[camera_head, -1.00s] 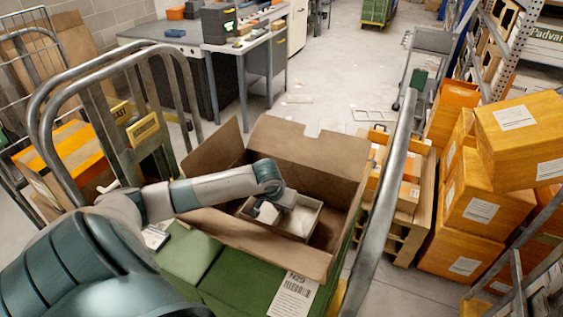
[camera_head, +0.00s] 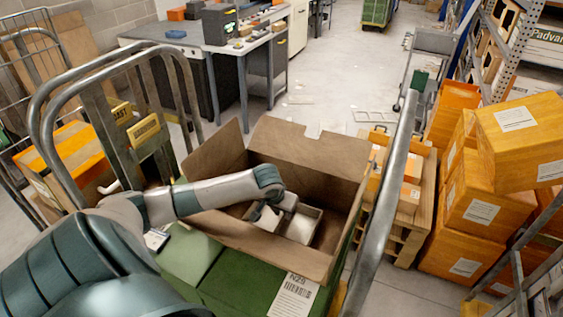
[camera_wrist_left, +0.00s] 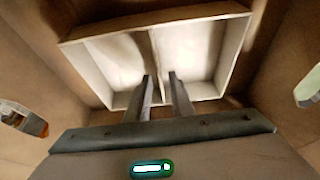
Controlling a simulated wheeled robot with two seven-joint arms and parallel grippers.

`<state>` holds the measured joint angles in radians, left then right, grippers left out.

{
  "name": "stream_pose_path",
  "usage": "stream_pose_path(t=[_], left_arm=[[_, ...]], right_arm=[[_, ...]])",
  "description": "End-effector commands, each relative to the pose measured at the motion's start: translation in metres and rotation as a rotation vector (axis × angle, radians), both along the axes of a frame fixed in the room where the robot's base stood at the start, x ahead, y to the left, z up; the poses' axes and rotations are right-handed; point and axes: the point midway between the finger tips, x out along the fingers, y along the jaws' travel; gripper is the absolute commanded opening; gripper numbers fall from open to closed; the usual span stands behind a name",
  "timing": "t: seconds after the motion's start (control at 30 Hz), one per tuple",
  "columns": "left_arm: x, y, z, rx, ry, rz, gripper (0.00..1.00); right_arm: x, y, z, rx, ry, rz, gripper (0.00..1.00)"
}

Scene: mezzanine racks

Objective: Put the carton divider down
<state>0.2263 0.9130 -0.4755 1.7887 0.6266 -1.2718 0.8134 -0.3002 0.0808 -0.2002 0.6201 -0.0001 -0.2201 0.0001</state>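The carton divider (camera_wrist_left: 204,50) is a shallow pale frame with one middle wall, making two cells. It lies inside the open cardboard box (camera_head: 262,243) and also shows in the head view (camera_head: 303,226), partly hidden by my left gripper and the box's near wall. My left gripper (camera_wrist_left: 160,76) reaches down into the box. Its two fingers stand apart at the near end of the middle wall, with a gap between them wider than the wall. Whether either finger touches the divider is unclear. My right gripper is in neither view.
The box stands on green cartons (camera_head: 243,291) inside a trolley with metal rails (camera_head: 388,190). Orange cartons (camera_head: 475,200) are stacked at the right, with a wooden pallet crate (camera_head: 412,228) beside them.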

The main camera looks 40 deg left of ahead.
Motion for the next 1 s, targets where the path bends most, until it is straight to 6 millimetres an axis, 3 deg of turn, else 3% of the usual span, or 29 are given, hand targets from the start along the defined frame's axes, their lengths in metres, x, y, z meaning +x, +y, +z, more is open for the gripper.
stream_pose_path(t=[0.37,0.8,1.0], left_arm=[[-0.004,-0.001,0.022,0.001,-0.002,-0.002,0.21],[-0.032,-0.01,0.092,0.002,-0.004,-0.001,0.21],[-0.041,-0.013,0.115,0.0,-0.001,0.0,0.21]], right_arm=[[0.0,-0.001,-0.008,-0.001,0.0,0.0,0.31],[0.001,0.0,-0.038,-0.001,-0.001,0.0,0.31],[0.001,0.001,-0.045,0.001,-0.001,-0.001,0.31]])
